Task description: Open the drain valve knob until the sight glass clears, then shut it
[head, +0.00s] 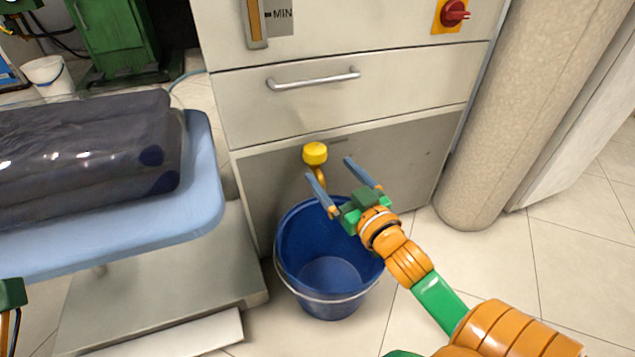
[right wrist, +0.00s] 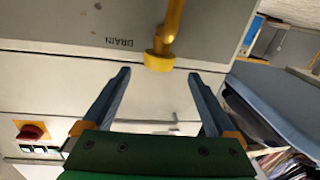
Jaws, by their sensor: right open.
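The yellow drain valve knob (head: 315,153) is on the lower front of the pale cabinet, with a brass spout below it. My right gripper (head: 330,168) is open and empty, just right of and below the knob in the head view. In the right wrist view, the knob (right wrist: 159,62) is roughly centred beyond the open fingertips (right wrist: 159,73), apart from them, near the word DRAIN. The sight glass (head: 254,22) at the top shows amber inside beside a MIN mark; its top is cut off.
A blue bucket (head: 330,273) stands on the floor under the spout. A drawer handle (head: 314,79) and a red switch (head: 453,13) are above. A blue-topped trolley (head: 205,200) with wrapped dark garments stands left, and a beige column (head: 520,110) right.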

